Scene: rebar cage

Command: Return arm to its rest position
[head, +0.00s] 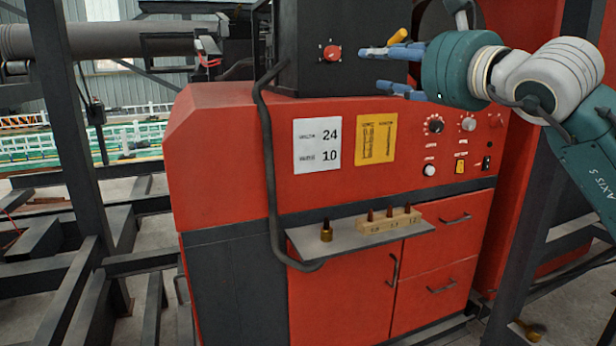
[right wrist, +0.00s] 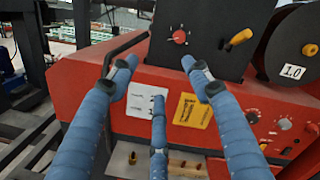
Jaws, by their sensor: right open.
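My right gripper (head: 368,68) has blue fingers and comes in from the upper right in the head view, on a teal and white arm. It is in front of the black upper box of a red machine (head: 225,130). Its fingers are spread and nothing is between them. In the right wrist view the gripper (right wrist: 157,75) shows three blue fingers, apart, with the machine's front beyond them. My left gripper is in neither view.
A yellow-handled lever (right wrist: 240,37) and a spool labelled 1.0 (right wrist: 292,47) are near the right gripper. A grey shelf (head: 345,238) juts out below, with a brass nozzle (head: 326,231) and a wooden block (head: 389,220). Dark steel posts (head: 66,120) stand at left.

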